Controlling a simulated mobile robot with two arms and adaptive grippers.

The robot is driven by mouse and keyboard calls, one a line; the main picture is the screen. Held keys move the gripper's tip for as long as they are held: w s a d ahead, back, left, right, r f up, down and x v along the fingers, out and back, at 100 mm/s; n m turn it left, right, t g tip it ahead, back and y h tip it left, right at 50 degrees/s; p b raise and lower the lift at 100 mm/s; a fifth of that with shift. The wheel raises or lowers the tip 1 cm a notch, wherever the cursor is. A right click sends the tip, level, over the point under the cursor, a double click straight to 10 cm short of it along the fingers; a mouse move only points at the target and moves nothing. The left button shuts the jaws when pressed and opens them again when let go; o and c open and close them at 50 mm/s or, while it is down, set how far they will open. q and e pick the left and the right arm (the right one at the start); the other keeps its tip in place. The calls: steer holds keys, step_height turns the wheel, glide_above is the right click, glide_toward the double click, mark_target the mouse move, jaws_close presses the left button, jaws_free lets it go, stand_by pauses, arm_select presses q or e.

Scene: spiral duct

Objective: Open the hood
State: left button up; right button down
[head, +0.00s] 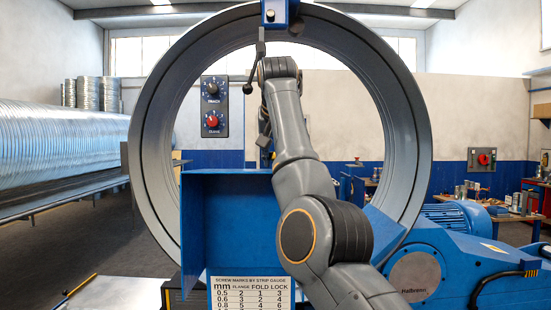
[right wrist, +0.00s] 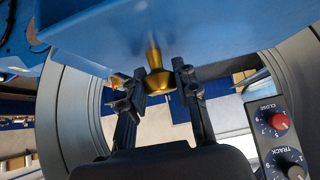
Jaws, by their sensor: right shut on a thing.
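The hood appears to be the blue sheet-metal box (head: 228,225) in front of the big ring, with a gauge label on its lower face. Its blue surface also fills the top of the right wrist view (right wrist: 190,25). A brass knob (right wrist: 159,82) on a short stem sticks out from it. My right gripper (right wrist: 157,84) has its two dark fingers on either side of the knob and is shut on it. In the head view my right arm reaches up and bends down behind the hood's top edge; the knob is hidden there. My left gripper is not in view.
The large grey ring (head: 150,130) surrounds my right arm. A control panel (head: 213,107) with a black and a red knob is seen through the ring. A black lever with a ball end (head: 247,88) is close to my wrist. A blue motor housing (head: 450,265) stands at right.

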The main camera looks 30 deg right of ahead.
steer(key=shift+f, duration=0.35)
steer(key=c, duration=1.1)
jaws_free()
steer(key=shift+o, duration=0.6)
steer(key=shift+w+d, duration=0.2)
steer(key=shift+w, duration=0.1)
steer(key=v, duration=1.2)
steer(key=shift+w, duration=0.15)
